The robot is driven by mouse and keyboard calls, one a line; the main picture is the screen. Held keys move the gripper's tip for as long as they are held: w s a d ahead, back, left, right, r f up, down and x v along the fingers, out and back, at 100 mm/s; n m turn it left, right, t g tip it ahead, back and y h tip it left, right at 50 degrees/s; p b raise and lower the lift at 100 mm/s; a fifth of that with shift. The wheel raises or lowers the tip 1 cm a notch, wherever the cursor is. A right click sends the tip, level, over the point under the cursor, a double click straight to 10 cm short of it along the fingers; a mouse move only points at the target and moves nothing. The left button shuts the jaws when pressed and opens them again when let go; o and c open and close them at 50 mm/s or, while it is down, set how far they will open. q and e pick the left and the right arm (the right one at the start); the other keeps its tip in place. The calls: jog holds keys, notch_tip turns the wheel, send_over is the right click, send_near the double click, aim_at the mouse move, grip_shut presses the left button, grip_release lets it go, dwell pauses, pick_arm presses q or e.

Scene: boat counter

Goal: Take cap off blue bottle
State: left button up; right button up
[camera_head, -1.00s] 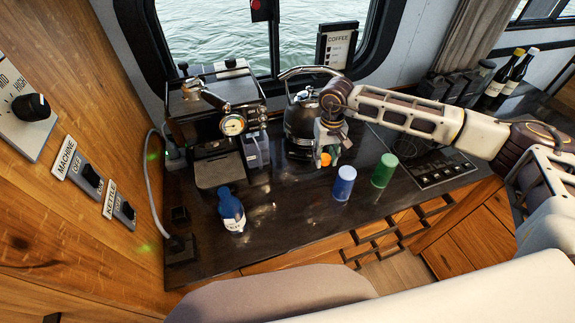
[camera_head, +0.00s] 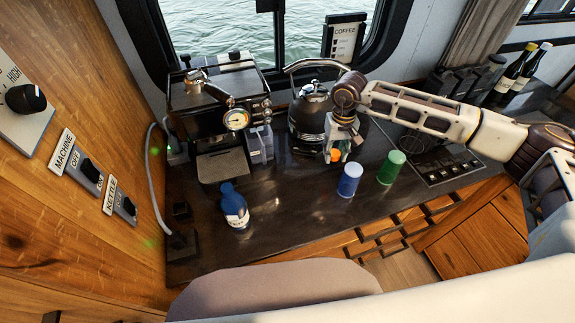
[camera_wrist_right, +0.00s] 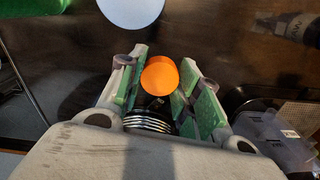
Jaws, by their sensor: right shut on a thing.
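The blue bottle (camera_head: 236,210) stands upright on the dark counter at left of centre, with a pale label. Its blue cap (camera_head: 228,188) is on top. My right gripper (camera_head: 337,151) is to the right of the bottle and well apart from it, in front of the kettle. It is shut on a small orange-topped thing (camera_head: 335,155). In the right wrist view the orange top (camera_wrist_right: 159,76) shows between the green-padded fingers of the gripper (camera_wrist_right: 160,88); what lies below it is mostly hidden. My left gripper is not in view.
A blue cup (camera_head: 349,180) and a green cup (camera_head: 390,168) stand close to my right gripper. The coffee machine (camera_head: 213,108) and kettle (camera_head: 305,125) stand behind. A clear container (camera_head: 259,145) is between them. The counter between bottle and blue cup is clear.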

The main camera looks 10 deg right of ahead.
jog(key=shift+f, duration=0.2)
jog(key=shift+w+f+b, duration=0.1)
jog(key=shift+f+b, duration=0.45)
jog(key=shift+b, duration=0.05)
notch_tip(320, 180, down, 5)
jog(key=b, duration=0.5)
jog(key=shift+f, duration=0.15)
jog(key=shift+n, duration=0.6)
jog(key=a, duration=0.5)
jog(key=a+b, duration=0.1)
jog(key=a, duration=0.2)
jog(key=shift+s+f, duration=0.15)
jog(key=shift+s, duration=0.2)
jog(key=s+a+r+n+b, duration=0.1)
jog(key=a+r, duration=0.5)
jog(key=a, duration=0.1)
jog(key=shift+s+a+r, duration=0.2)
jog(key=shift+r, duration=0.2)
